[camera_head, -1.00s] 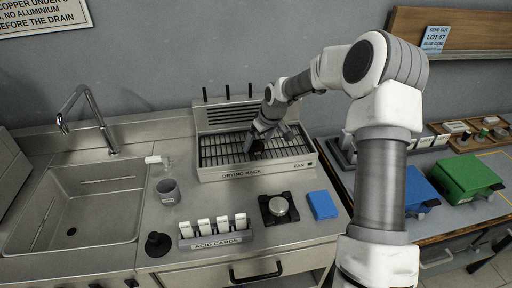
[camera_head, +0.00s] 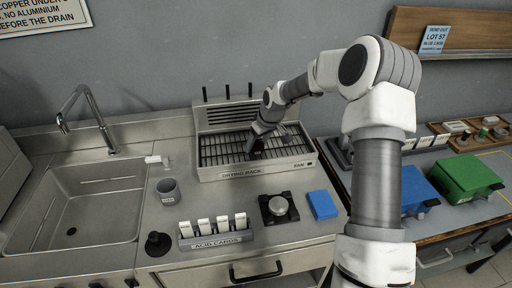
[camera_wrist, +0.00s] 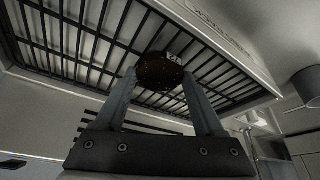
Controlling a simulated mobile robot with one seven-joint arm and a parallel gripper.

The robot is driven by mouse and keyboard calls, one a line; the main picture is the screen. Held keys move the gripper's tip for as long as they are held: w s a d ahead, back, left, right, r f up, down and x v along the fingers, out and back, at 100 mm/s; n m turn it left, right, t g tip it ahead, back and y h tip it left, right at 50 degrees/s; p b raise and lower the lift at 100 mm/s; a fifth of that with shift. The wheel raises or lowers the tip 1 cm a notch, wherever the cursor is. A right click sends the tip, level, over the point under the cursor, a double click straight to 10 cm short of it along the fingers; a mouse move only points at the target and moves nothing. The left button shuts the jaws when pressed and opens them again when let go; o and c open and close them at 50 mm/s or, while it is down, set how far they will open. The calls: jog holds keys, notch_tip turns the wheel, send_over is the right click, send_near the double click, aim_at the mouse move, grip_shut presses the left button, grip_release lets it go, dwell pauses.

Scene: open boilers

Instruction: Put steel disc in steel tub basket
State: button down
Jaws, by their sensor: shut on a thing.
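My gripper (camera_wrist: 160,76) is shut on a dark, brownish round disc (camera_wrist: 160,71), held between its two fingertips against the black bars of the drying rack (camera_wrist: 85,40). A shiny steel-coloured disc (camera_head: 278,205) sits on a small black stand (camera_head: 267,215) on the counter in front of the rack. I cannot make out a thing that is clearly a steel tub basket.
A sink (camera_head: 98,212) with a tap is at left. A grey cup (camera_head: 168,190), acid cards holder (camera_head: 215,238) and blue block (camera_head: 322,205) stand on the counter. A green box (camera_head: 466,177) and blue box (camera_head: 417,192) are on the right table.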

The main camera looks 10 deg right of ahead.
aim_at(257, 146)
jog(key=shift+r, duration=0.65)
notch_tip(257, 146, up, 3)
jog(key=shift+f, duration=0.1)
jog(key=s+d+r, duration=0.6)
jog(key=d, duration=0.3)
jog(key=s+a+f+m, duration=0.1)
jog(key=s+a+f, duration=0.1)
jog(key=s+a, duration=0.1)
jog(key=s+a+f+m+h, duration=0.1)
jog(key=s+a+f+m, duration=0.1)
jog(key=s, duration=0.4)
jog(key=s+a+f+m+h, duration=0.1)
jog(key=s+a+f+m, duration=0.1)
jog(key=s+a+f, duration=0.1)
jog(key=shift+s+a+f+t+b, duration=0.3)
jog(key=shift+s+a+b, duration=0.05)
jog(key=shift+s+a, duration=0.35)
jog(key=shift+a, duration=0.15)
